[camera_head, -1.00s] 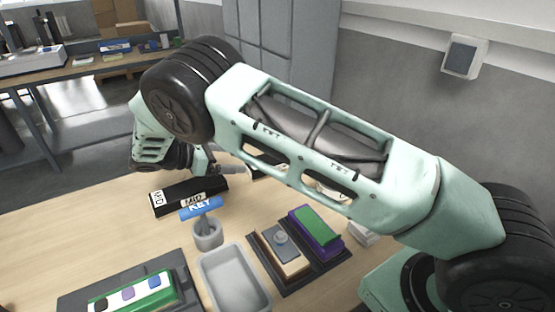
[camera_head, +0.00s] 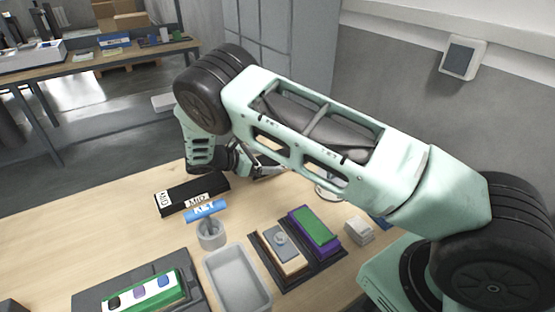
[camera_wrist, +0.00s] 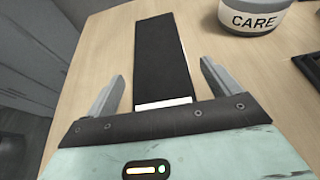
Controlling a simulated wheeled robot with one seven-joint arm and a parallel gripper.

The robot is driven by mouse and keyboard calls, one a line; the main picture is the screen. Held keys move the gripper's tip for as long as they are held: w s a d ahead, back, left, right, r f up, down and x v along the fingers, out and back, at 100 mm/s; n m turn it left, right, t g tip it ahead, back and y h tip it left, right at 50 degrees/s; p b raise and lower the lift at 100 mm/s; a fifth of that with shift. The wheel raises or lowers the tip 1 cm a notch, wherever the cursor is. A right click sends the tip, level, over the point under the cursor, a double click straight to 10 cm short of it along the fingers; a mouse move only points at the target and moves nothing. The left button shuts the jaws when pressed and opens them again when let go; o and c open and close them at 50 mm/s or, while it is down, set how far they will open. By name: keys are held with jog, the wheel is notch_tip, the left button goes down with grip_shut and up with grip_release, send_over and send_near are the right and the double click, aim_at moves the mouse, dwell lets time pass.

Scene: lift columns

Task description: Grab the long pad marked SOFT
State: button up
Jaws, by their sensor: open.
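A long black pad (camera_wrist: 162,55) lies on the table in the wrist view, with a white strip at its near end. No word is readable on it, so I cannot tell whether it is marked SOFT. My gripper (camera_wrist: 160,75) is open, with one finger on either side of the pad and a gap on both sides. In the head view my gripper (camera_head: 268,172) is low over the far side of the table, partly hidden by my arm. A similar black pad (camera_head: 180,198) marked MID lies to its left.
A round container marked CARE (camera_wrist: 252,18) stands right of the pad.

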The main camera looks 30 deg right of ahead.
jog(key=shift+r, duration=0.1)
jog(key=c, duration=1.8)
